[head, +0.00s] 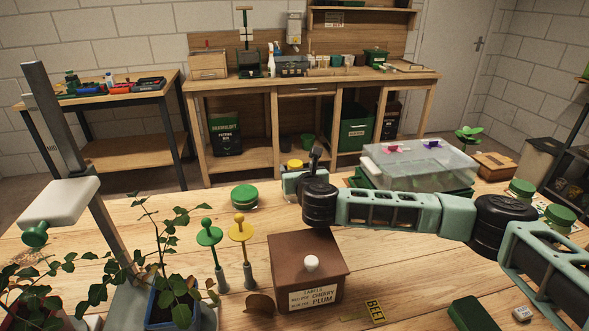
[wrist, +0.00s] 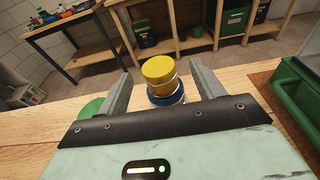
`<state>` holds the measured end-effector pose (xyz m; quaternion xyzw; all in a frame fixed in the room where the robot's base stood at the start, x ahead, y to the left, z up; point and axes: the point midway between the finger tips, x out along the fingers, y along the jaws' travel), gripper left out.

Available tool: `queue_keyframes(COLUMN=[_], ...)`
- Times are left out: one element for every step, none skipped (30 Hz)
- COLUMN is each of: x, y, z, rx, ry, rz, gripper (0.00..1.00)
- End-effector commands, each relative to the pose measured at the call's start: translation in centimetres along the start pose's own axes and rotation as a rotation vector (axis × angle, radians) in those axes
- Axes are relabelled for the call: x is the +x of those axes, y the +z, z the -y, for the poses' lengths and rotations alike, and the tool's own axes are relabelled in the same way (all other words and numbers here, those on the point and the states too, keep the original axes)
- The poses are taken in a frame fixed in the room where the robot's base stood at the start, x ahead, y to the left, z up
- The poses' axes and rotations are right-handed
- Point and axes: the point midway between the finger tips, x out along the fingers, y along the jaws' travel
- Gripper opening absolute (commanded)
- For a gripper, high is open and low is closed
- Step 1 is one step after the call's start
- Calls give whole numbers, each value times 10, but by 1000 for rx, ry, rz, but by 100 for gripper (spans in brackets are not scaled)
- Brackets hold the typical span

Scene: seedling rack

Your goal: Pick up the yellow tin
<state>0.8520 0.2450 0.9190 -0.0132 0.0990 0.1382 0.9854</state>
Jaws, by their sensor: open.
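The yellow tin (wrist: 159,72) shows in the wrist view between my gripper's two fingers. It appears to sit on a blue round tin (wrist: 167,97), with a pale band between them. In the head view only the top of the yellow tin (head: 295,164) shows behind my gripper (head: 291,182), near the table's far edge. My gripper is open, one finger to each side of the tin and a gap visible on both sides. Whether the fingertips reach level with the tin is hard to tell.
A green-lidded tin (head: 244,196) stands left of my gripper. A clear-lidded green crate (head: 420,165) is to the right. A brown label box (head: 307,270), green and yellow knobbed tools and potted plants stand nearer. Bare table (head: 390,260) lies right of the box.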

Motion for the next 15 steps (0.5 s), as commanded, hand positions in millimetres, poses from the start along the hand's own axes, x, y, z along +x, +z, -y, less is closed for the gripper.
queue_keyframes(x=[4, 7, 12, 16, 20, 26, 30, 34, 39, 42, 44, 47, 49, 50, 50], y=[2, 2, 3, 3, 4, 4, 4, 3, 3, 3, 3, 2, 2, 2, 2], z=[0, 0, -1, -1, -1, -1, -1, -2, -2, -1, -1, -1, -1, -1, -1], rx=[0, 0, -1, -1, -1, -1, -1, -1, -1, -1, -1, -1, -1, -1, -1], ry=[-1, -1, -1, -2, -1, -2, -1, -1, 0, -2, -1, -1, 0, 0, 0], rz=[0, 0, 0, 0, 0, -1, -2, -1, -1, -1, -1, -1, -1, -1, 0], gripper=[67, 67, 67, 67, 67, 67, 67, 67, 67, 67, 67, 67, 67, 67, 67])
